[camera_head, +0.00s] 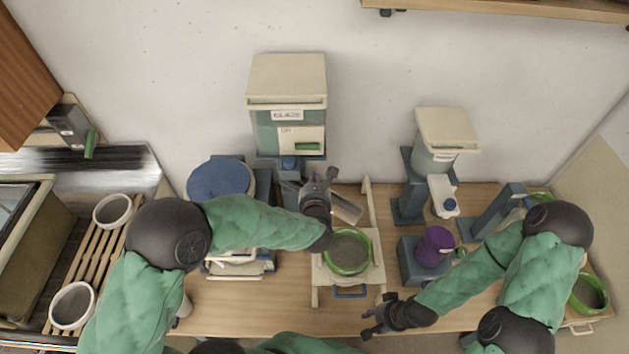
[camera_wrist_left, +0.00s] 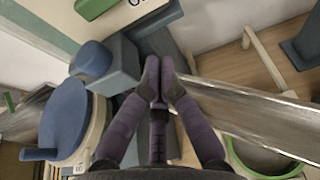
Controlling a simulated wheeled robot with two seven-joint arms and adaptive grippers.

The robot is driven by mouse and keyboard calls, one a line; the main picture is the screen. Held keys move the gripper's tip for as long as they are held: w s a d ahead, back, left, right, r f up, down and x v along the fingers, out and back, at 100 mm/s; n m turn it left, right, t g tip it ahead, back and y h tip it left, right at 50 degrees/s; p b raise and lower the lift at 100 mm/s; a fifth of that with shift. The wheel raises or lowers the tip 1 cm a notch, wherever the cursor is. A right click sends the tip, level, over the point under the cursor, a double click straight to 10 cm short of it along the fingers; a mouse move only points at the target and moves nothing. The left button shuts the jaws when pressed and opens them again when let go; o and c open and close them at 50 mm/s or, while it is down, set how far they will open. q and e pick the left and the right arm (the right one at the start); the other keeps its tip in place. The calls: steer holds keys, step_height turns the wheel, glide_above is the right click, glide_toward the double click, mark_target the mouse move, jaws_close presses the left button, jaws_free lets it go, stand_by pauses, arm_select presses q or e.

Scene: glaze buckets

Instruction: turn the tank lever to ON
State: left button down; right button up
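The glaze tank (camera_head: 285,108) is a teal and cream box on the wall side, labelled GLAZE. Its green lever (camera_head: 307,147) lies horizontally at the lower right of a cream plate with a small label. In the left wrist view part of the green lever (camera_wrist_left: 95,8) shows at the top left edge. My left gripper (camera_head: 320,175) is just below the tank, beside its blue-grey outlet, apart from the lever. In the left wrist view its fingertips (camera_wrist_left: 158,64) are together with nothing between them. My right gripper (camera_head: 370,325) is open and empty at the table's front edge.
A metal chute (camera_head: 346,208) slopes beside my left gripper toward a green-rimmed bowl (camera_head: 347,270) on a cream stand. A blue-lidded bucket (camera_head: 220,180) stands left. A purple cup (camera_head: 434,246), white jug (camera_head: 443,195) and second dispenser (camera_head: 447,130) are right.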

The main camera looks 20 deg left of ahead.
mark_target(307, 146)
arm_select(q)
steer(key=shift+w+a+r+p, duration=0.3)
steer(key=shift+w+p, duration=0.3)
steer(key=shift+w, duration=0.25)
steer(key=shift+w+a+r+p, duration=0.25)
steer(key=shift+w+r+p, duration=0.25)
steer(key=shift+w, duration=0.4)
steer(key=shift+w+a+r+p, duration=0.25)
steer(key=shift+w+p, duration=0.45)
steer(key=shift+w, duration=0.15)
